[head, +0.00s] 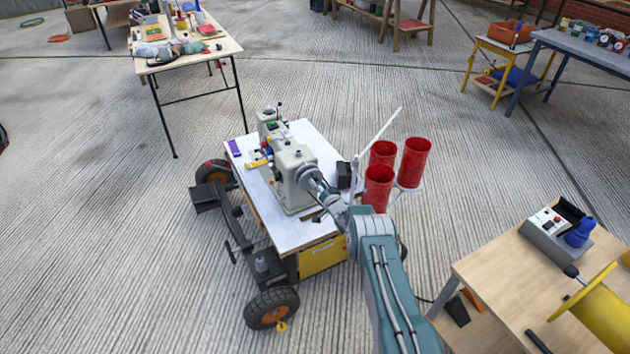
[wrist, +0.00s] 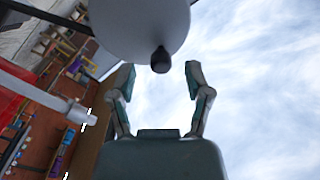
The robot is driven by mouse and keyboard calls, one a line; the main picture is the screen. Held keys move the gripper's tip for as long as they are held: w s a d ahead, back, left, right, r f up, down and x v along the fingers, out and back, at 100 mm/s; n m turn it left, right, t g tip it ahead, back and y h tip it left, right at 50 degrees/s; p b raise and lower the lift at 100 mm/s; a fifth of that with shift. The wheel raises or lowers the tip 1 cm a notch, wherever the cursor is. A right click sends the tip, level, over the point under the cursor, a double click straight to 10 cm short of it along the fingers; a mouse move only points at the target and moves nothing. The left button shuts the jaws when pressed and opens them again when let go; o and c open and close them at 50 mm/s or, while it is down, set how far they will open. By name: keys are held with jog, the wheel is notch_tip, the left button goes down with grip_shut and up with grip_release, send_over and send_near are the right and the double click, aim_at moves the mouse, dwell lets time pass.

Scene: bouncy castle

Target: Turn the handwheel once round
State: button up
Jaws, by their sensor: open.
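A cream sewing machine (head: 292,165) stands on the white top of a wheeled cart (head: 312,233). Its handwheel (head: 308,176) is at the end facing me, largely hidden by my gripper (head: 320,191). In the wrist view the handwheel (wrist: 140,25) is a pale round disc at the top, cut off by the frame edge. A dark knob (wrist: 160,61) sticks out from its lower part. My gripper (wrist: 159,72) is open, one finger on each side of the knob. Gaps show between the knob and both fingertips.
Red cylinders (head: 379,186) stand right of the machine, by a pale slanting rod (head: 383,133). A dark box (head: 346,175) and small purple and yellow items lie on the cart. A wooden table with a yellow spool (head: 603,310) is at right front.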

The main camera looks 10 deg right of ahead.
jog(key=shift+x, duration=1.45)
grip_shut()
